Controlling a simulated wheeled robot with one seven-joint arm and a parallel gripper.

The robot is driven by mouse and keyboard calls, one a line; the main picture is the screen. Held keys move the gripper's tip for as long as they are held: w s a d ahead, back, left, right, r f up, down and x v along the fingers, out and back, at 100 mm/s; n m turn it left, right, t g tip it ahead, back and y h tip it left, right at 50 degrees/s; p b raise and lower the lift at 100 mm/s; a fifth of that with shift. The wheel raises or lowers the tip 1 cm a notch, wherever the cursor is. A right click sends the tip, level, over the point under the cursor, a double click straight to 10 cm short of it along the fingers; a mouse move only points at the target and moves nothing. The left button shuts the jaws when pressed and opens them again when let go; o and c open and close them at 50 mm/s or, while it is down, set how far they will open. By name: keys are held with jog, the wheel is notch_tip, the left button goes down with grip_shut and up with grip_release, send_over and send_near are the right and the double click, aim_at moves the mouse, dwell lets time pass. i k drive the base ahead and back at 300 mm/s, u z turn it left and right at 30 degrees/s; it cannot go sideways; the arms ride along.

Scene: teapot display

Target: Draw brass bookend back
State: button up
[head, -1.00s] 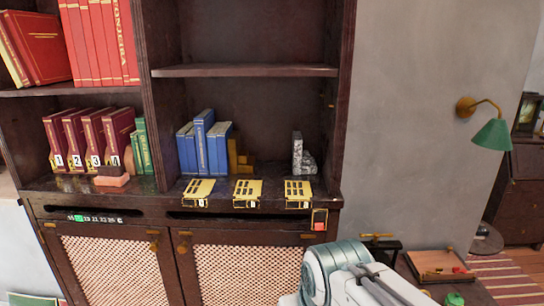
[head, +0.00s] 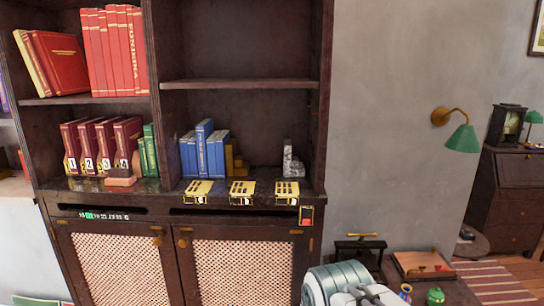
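The brass bookend (head: 234,158) is a stepped golden block on the right cabinet's lower shelf. It stands just right of a row of blue books (head: 205,150), close against them; I cannot tell whether they touch. The books partly hide its left side. A grey stone-like stepped bookend (head: 291,162) stands apart from it, farther right on the same shelf. Part of my arm shows at the bottom right, below and right of the cabinet, far from the bookend. My gripper is not in view.
Brass slotted plates (head: 242,192) lie along the shelf's front edge. Numbered maroon books (head: 107,148) and a green book (head: 149,150) stand left of the divider. A low table with a wooden tray (head: 422,264) and a wall lamp (head: 461,136) are at right.

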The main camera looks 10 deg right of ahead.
aim_at(236, 164)
jog(key=k, duration=0.2)
jog(key=u, duration=0.25)
jog(key=i, duration=1.1)
jog(key=z, duration=0.65)
